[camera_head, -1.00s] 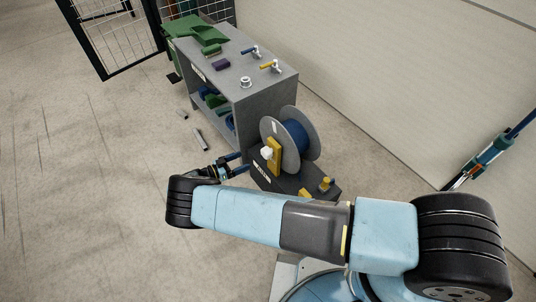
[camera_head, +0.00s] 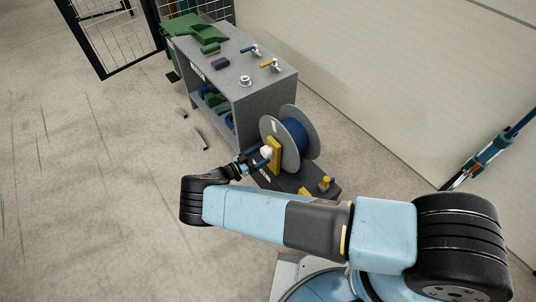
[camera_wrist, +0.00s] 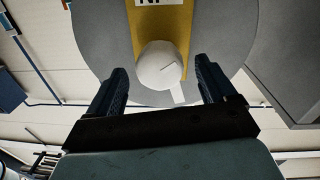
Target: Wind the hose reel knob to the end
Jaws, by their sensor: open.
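The hose reel (camera_head: 293,136) has grey side discs and a blue hose wound between them. It stands upright on a dark base. A yellow crank (camera_head: 276,152) is on its near disc and carries a white knob (camera_head: 266,153). In the wrist view the round white knob (camera_wrist: 158,66) sits between the fingers, in front of the yellow crank (camera_wrist: 178,22). My gripper (camera_wrist: 159,85) is open, with one blue-black finger on each side of the knob and a gap at both sides. In the head view my gripper (camera_head: 259,160) is right at the knob.
A grey bench (camera_head: 240,65) stands behind the reel, with valves, a purple block and green items on top. Grey pieces (camera_head: 198,138) lie on the floor to its left. Small yellow fittings (camera_head: 325,183) sit on the dark base.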

